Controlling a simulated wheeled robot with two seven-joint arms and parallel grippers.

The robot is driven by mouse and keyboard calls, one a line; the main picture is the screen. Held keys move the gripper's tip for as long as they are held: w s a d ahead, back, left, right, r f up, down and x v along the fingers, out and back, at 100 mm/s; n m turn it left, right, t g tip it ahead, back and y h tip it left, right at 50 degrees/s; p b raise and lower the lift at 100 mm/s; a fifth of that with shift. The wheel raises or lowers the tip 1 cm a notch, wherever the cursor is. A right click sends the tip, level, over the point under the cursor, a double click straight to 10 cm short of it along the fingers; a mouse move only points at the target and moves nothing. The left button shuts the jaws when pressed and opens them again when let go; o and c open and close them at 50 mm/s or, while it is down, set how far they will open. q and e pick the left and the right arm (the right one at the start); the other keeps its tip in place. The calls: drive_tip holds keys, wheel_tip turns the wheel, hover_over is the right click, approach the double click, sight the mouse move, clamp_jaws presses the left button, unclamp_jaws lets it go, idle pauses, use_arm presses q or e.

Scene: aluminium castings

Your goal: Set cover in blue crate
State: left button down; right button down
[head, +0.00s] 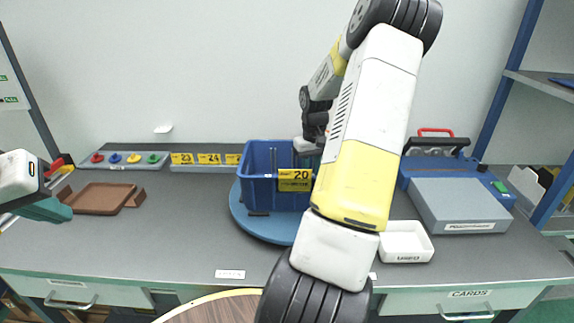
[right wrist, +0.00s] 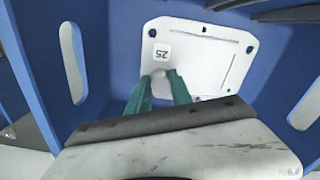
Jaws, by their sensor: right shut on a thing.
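The blue crate (head: 262,195) stands on a round blue turntable (head: 243,222) and bears a yellow tag reading 20. In the right wrist view, the crate's blue walls (right wrist: 110,40) with slot handles surround a white cover (right wrist: 205,50) marked 25. My right gripper (right wrist: 161,80) has its teal fingers shut on a small knob at the cover's near edge. The cover is within the crate's walls; whether it touches the floor I cannot tell. My right arm hides part of the crate in the head view. My left gripper (head: 50,210) is at the left edge, away from the crate; its opening is unclear.
A brown tray (head: 100,198) lies on the grey table at left. A rack with coloured knobs (head: 125,159) and yellow number tags (head: 208,158) stand behind. At right are a white bin (head: 405,243), a grey box (head: 458,204) and a blue case (head: 432,165).

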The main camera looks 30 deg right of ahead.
drive_tip(key=c, duration=1.1)
unclamp_jaws()
drive_tip(key=shift+c, duration=0.2)
wheel_tip(320, 180, up, 12)
drive_tip(key=s+a+r+n+t, duration=0.15)
drive_tip(key=a+r, duration=0.25)
drive_tip(key=a, duration=0.4)
drive_tip(key=s+a+r+t, duration=0.1)
drive_tip(key=s+a+r, duration=0.2)
drive_tip(key=a+r, duration=0.3)
drive_tip(key=s+a+t+y, duration=0.2)
drive_tip(key=s+a+t, duration=0.1)
drive_tip(key=s+a, duration=1)
drive_tip(key=shift+a+t, duration=0.35)
drive_tip(key=shift+a, duration=0.3)
drive_tip(key=shift+s+r+n, duration=0.1)
drive_tip(key=shift+n, duration=0.15)
